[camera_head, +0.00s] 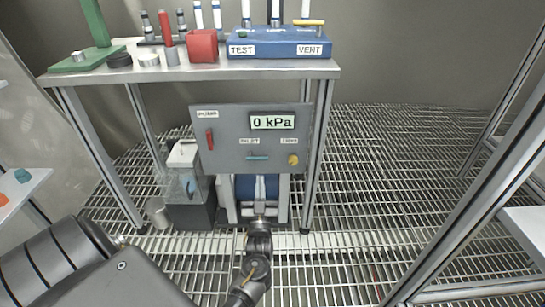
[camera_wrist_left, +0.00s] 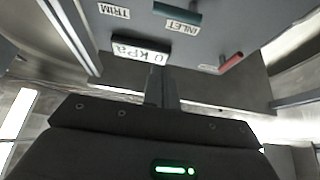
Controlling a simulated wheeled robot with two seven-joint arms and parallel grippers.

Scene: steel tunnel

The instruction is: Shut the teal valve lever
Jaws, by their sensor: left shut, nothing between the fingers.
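The teal lever (camera_head: 257,157) lies level under the INLET label on the grey panel (camera_head: 223,160). It also shows at the top of the left wrist view (camera_wrist_left: 178,12), which sees the panel upside down. My left gripper (camera_head: 260,188) is below the panel's lower edge in the head view, apart from the lever. Its fingers are together and empty, and they also show in the left wrist view (camera_wrist_left: 162,88). My right gripper is in neither view.
The panel carries a red lever (camera_head: 210,139) on the left, a yellow knob (camera_head: 293,160) under TRIM and a display (camera_head: 273,121) reading 0 kPa. A steel bench (camera_head: 190,73) with a blue TEST/VENT block (camera_head: 280,40) stands above. Grating floor at right is open.

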